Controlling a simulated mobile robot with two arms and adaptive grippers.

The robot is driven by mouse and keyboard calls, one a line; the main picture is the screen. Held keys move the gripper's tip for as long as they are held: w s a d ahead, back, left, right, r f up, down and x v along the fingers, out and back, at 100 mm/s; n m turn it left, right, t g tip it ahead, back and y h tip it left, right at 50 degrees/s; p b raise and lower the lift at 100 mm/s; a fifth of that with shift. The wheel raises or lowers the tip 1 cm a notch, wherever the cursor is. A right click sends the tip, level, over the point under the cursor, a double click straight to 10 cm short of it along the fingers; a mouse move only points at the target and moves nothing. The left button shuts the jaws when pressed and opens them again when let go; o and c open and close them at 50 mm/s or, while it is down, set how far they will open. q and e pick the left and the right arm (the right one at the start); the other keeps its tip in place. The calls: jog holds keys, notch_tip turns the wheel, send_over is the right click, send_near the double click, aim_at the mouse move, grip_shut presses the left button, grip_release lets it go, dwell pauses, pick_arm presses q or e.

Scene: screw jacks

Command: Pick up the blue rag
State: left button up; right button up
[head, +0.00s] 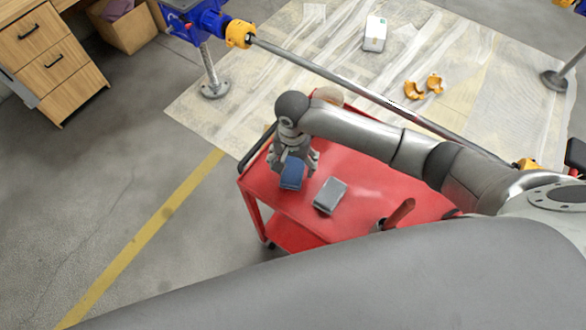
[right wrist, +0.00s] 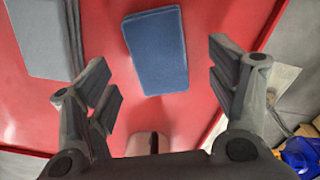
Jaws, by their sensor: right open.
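The blue rag (head: 292,174) lies folded flat on the red cart's top, near its left end. It also shows in the right wrist view (right wrist: 156,50), between and beyond my fingers. My right gripper (head: 297,168) is over the rag in the head view. In the right wrist view its two fingers (right wrist: 165,88) are spread wide, one to each side of the rag, with nothing between the tips. The fingers do not visibly touch the rag. My left gripper is not in view.
A grey folded rag (head: 330,195) lies right of the blue one on the red cart (head: 290,208). A red-handled item (head: 399,214) is farther right. A long metal bar (head: 340,80) crosses behind my right arm. Floor left of the cart is clear.

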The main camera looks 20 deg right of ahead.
aim_at(293, 169)
notch_tip(293, 169, down, 3)
jog(key=shift+d+f, duration=0.1)
jog(key=shift+f, duration=0.35)
jog(key=shift+c, duration=1.3)
jog(key=c, duration=0.9)
jog(key=shift+w+r, duration=0.1)
jog(key=shift+r, duration=0.55)
jog(key=s+r, duration=0.1)
jog(key=r, duration=0.1)
jog(key=s+r, duration=0.3)
jog(key=r, duration=0.1)
jog(key=shift+s+a+r, duration=0.15)
jog(key=shift+a+r, duration=0.2)
jog(key=shift+r, duration=0.05)
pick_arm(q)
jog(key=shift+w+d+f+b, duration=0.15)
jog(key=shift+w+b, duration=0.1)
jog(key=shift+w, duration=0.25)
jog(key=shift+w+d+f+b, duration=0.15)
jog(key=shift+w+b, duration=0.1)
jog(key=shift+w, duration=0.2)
pick_arm(e)
jog(key=s+a+r, duration=0.1)
jog(key=s+r, duration=0.4)
jog(key=s, duration=0.4)
jog(key=shift+s, duration=0.35)
